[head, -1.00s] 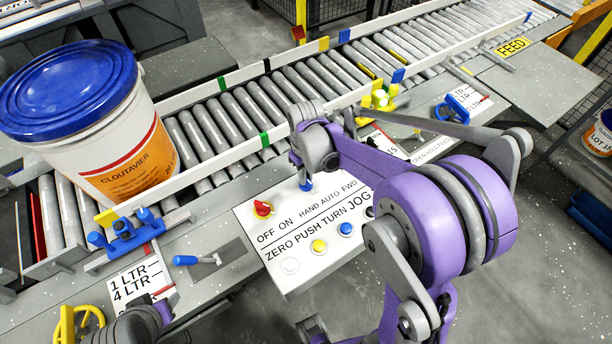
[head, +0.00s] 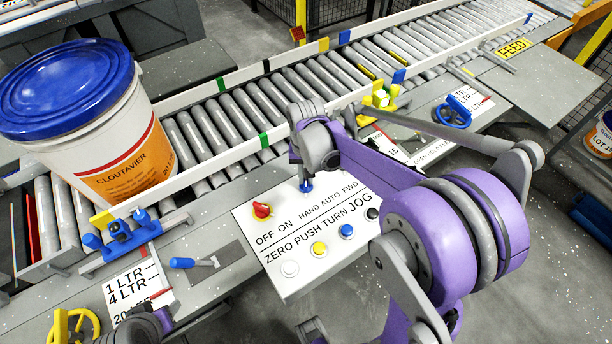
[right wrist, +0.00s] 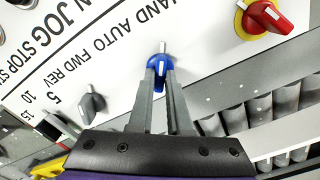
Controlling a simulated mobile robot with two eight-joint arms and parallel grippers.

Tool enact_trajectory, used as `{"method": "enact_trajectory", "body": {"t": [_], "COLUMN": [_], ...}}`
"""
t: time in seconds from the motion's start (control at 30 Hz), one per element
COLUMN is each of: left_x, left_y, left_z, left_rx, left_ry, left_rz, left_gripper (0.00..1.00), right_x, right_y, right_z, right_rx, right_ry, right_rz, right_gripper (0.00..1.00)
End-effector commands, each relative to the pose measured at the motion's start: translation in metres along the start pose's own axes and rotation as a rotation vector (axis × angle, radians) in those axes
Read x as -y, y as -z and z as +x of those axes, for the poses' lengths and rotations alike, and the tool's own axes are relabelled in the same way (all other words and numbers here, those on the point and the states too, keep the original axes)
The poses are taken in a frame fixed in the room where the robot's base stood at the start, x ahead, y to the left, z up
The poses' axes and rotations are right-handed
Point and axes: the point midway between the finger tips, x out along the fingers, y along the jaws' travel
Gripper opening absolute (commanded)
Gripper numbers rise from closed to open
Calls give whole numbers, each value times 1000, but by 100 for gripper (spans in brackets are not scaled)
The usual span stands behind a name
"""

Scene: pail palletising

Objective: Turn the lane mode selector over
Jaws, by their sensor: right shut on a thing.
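The lane mode selector is a blue knob (head: 306,186) on the white control panel (head: 285,284), by the words HAND and AUTO. It also shows in the right wrist view (right wrist: 157,72), with its pale pointer aimed up the picture towards the lettering. My right gripper (head: 304,175) reaches down to it from above. In the right wrist view its two grey fingers (right wrist: 160,88) are closed on the knob's sides, hiding part of it. My left gripper is not in view; only a piece of my left arm shows at the bottom left edge.
A red knob on yellow (head: 262,210) and white, yellow and blue buttons sit close by on the panel. A black knob (right wrist: 92,103) is near the fingers. Behind runs the roller conveyor (head: 240,112) with a large blue-lidded pail (head: 125,172).

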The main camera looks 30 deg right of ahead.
Motion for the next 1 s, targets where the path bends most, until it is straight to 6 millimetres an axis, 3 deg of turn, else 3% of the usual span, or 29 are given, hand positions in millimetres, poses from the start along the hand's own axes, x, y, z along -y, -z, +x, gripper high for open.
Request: {"method": "enact_trajectory", "body": {"t": [0.57,0.6,0.73,1.0], "left_x": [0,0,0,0], "left_y": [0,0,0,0], "left_z": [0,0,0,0], "left_rx": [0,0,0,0], "left_ry": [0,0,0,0], "left_rz": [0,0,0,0], "left_gripper": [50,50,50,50], "right_x": [0,0,0,0], "right_y": [0,0,0,0], "right_z": [0,0,0,0], "right_rx": [0,0,0,0], "right_ry": [0,0,0,0], "right_rz": [32,31,31,30], "right_gripper": [0,22,45,46]}}
